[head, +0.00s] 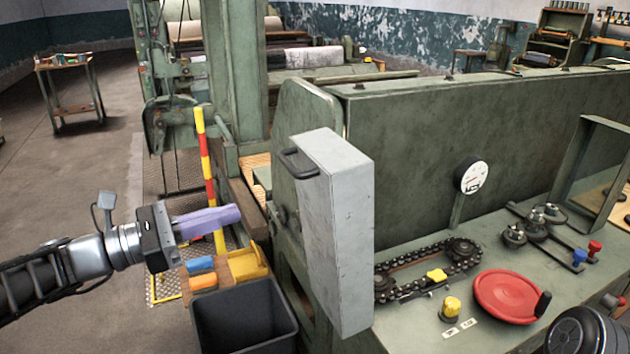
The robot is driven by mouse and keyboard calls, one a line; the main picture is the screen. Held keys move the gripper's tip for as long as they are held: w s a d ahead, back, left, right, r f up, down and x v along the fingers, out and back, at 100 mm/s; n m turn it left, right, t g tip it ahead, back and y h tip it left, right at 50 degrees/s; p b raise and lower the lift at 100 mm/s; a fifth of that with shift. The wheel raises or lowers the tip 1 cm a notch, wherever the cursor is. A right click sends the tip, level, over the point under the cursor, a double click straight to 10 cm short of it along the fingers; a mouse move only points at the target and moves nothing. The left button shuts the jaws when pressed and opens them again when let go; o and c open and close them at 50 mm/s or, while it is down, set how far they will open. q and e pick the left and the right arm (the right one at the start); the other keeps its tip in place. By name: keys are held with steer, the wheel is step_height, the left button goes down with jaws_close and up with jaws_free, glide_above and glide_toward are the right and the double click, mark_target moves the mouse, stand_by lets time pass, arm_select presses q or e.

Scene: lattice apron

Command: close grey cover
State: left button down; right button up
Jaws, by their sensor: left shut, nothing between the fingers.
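The grey cover (345,220) is a box-like metal lid that stands open and upright at the left edge of the green machine bench. Its dark handle (298,163) sticks out on the upper left side. The chain and sprockets (425,267) lie exposed to the right of the cover. My left gripper (236,214) has purple fingers, which are shut and empty. It is to the left of the cover, lower than the handle and apart from it. My right gripper is not in view.
A dark open bin (240,312) and small orange and blue blocks (202,272) are below my left gripper. A red-and-yellow striped post (207,165) stands close behind it. A red handwheel (508,296), yellow knob (452,308) and gauge (473,177) are on the bench side.

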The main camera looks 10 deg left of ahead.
arm_select(q)
steer(key=s+d+r+h, duration=0.1)
steer(key=s+r, duration=0.1)
steer(key=p, duration=0.4)
glide_toward(324, 183)
steer(key=shift+g, duration=0.3)
steer(key=x, duration=0.5)
steer(key=shift+w+d+r, duration=0.1)
steer(key=shift+w+r, duration=0.05)
steer(key=shift+x, duration=0.75)
